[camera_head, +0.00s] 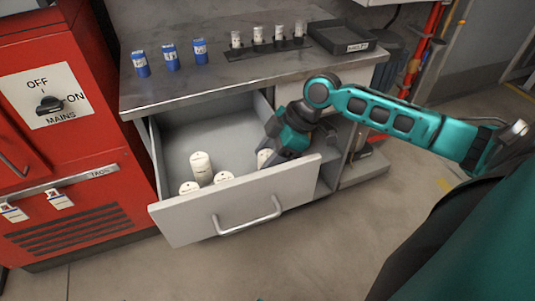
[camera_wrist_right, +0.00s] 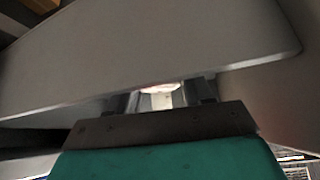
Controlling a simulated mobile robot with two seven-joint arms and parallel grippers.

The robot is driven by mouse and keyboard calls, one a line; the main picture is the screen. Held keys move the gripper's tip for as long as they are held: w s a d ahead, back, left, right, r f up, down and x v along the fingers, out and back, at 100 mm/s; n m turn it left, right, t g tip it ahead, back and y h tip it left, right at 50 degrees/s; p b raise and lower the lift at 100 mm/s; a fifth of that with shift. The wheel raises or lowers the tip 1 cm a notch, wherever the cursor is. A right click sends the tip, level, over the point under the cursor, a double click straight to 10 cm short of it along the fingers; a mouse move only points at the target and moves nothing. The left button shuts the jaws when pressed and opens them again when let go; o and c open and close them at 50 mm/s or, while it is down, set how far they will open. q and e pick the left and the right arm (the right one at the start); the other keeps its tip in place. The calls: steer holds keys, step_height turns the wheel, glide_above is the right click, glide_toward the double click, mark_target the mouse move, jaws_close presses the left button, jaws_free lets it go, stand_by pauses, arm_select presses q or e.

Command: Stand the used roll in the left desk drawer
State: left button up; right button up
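The desk drawer (camera_head: 232,216) is pulled open under the grey worktop. Three white rolls stand in its front part: a taller one (camera_head: 201,168), a low one at the front left (camera_head: 189,188) and one beside it (camera_head: 224,177). Another white roll (camera_head: 264,158) is at the drawer's right, partly hidden by my right gripper (camera_head: 276,150). My right gripper reaches down into the drawer and appears shut on that roll. In the right wrist view, the roll (camera_wrist_right: 160,98) shows between the fingers, behind the drawer front (camera_wrist_right: 150,55). My left gripper is not in view.
A dark rack (camera_head: 268,49) holds several white rolls beside a black labelled tray (camera_head: 342,37). A red cabinet (camera_head: 70,130) stands close on the left. The floor in front is clear.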

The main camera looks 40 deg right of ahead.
steer(key=o, duration=0.3)
steer(key=shift+r, duration=0.3)
steer(key=p+v, duration=0.3)
steer(key=v, duration=0.8)
steer(key=shift+s+d+r, duration=0.1)
steer(key=shift+d+r, duration=0.1)
steer(key=shift+r, duration=0.15)
